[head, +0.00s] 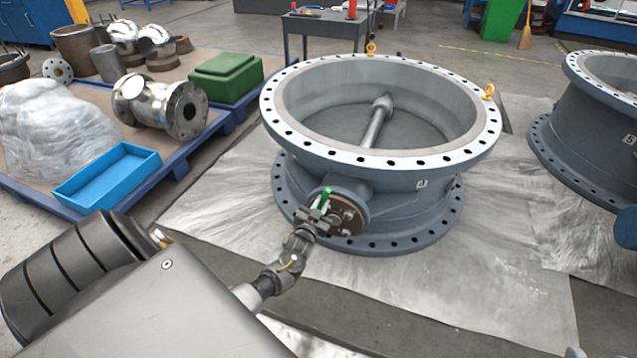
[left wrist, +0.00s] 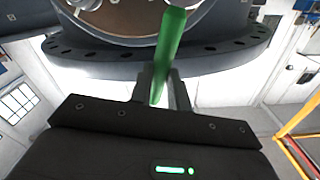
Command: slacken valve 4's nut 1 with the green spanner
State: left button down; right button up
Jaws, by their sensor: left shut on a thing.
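Valve 4 (head: 400,195) is a large blue-grey flanged ring lying flat, with a small plate marked 4 on its side. Its round brown side cover (head: 350,216) carries several nuts; I cannot tell which is nut 1. My left gripper (head: 316,214) is in front of this cover. It is shut on the green spanner (head: 326,197), which points up from the jaws.
A second large valve (head: 590,125) stands at the right. At the left, a blue pallet holds a blue tray (head: 107,175), a green box (head: 226,75), a wrapped bundle (head: 50,130) and metal fittings. A grey cart (head: 325,25) stands behind valve 4. Sheeting covers the floor around it.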

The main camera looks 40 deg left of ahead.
pick_arm(q)
jog(key=p+v, duration=0.2)
jog(key=v, duration=0.1)
jog(key=shift+r, duration=0.15)
jog(key=shift+p+v, duration=0.4)
jog(key=shift+v, duration=0.6)
